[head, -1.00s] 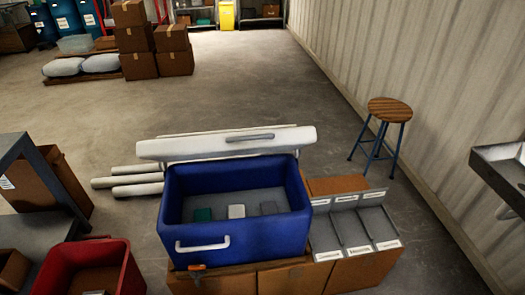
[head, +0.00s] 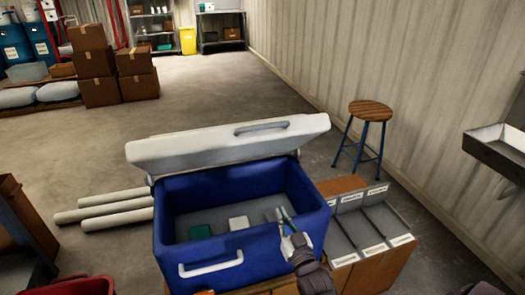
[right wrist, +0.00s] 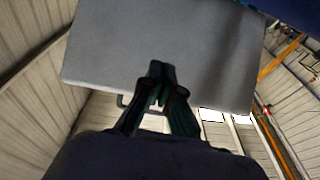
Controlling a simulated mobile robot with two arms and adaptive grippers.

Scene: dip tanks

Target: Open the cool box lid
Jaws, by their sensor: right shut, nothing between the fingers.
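The blue cool box (head: 222,262) stands in the lower middle of the head view. Its white lid (head: 190,150) is raised and leans back at the box's far side, with a grey handle (head: 262,127) along its upper edge. The box is open at the top. Inside lie a green block (head: 200,232) and a white block (head: 239,223). My right gripper (head: 284,218) is shut and empty, over the box's right front part, apart from the lid. In the right wrist view the shut fingers (right wrist: 161,80) show in front of the lid's grey underside (right wrist: 190,45). My left gripper is not in view.
A grey divided tray (head: 350,232) with labels stands right of the box. A wooden stool (head: 371,111) is behind it by the wall. White rolls (head: 103,211) lie left of the box, and stacked cartons (head: 93,64) stand far back. The floor behind the lid is clear.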

